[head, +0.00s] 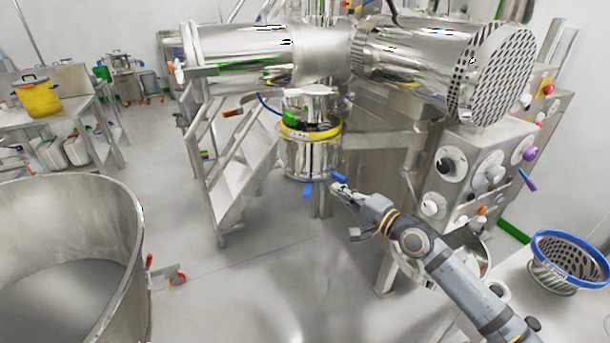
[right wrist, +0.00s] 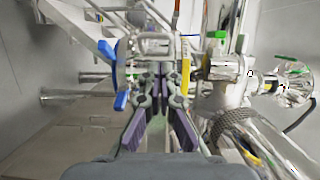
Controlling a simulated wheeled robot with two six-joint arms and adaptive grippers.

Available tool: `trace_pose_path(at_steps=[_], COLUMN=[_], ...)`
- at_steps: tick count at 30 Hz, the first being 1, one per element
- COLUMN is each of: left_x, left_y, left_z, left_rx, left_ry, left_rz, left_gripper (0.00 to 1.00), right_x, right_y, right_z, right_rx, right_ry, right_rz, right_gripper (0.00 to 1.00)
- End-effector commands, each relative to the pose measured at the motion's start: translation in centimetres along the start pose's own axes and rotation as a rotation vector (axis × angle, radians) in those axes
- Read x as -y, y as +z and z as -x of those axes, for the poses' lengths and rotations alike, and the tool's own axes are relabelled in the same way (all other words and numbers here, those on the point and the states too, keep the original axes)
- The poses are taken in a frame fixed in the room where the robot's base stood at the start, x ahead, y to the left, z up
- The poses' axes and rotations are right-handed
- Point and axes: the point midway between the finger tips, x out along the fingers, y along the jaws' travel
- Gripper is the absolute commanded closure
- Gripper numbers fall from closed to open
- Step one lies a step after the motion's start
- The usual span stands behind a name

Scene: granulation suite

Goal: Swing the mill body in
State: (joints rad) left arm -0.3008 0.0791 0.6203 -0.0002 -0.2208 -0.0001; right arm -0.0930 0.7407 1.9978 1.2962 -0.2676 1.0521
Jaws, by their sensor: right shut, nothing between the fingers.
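The mill body (head: 310,160) is a steel cylinder with a yellow band round its upper part. It hangs under the large horizontal steel vessel in the middle of the head view. Blue handles (head: 308,190) stick out at its lower edge. My right gripper (head: 338,188) is shut and empty, just right of and below the mill body, close to a blue handle. In the right wrist view, its fingers (right wrist: 161,72) point at the steel body, with a blue handle (right wrist: 121,101) to the left. I cannot tell whether they touch it. My left gripper is out of view.
A steel step ladder (head: 232,185) stands left of the mill body. A control cabinet (head: 480,170) with knobs stands at the right. A large open steel bin (head: 125,225) fills the lower left. A blue-rimmed perforated basket (head: 568,262) sits at the lower right. The floor between is clear.

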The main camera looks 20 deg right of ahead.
Motion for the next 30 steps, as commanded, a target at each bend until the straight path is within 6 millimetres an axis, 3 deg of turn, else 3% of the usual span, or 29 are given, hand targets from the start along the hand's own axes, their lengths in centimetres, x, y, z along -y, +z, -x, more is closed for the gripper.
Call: trace_pose_path(at_steps=[8,21,30], left_x=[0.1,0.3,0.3], left_y=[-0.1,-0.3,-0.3], left_z=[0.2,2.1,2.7], left_rx=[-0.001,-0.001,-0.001], left_ry=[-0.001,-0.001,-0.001], left_rz=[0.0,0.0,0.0], left_gripper=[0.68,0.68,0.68], right_x=[0.2,0.4,0.1], right_y=[-0.2,-0.1,-0.1], right_z=[-1.7,-10.8,-13.9], right_rx=[-0.006,-0.001,-0.001], right_ry=[-0.006,-0.001,0.001], right_rz=[-0.005,-0.001,0.002], right_gripper=[1.0,1.0,1.0])
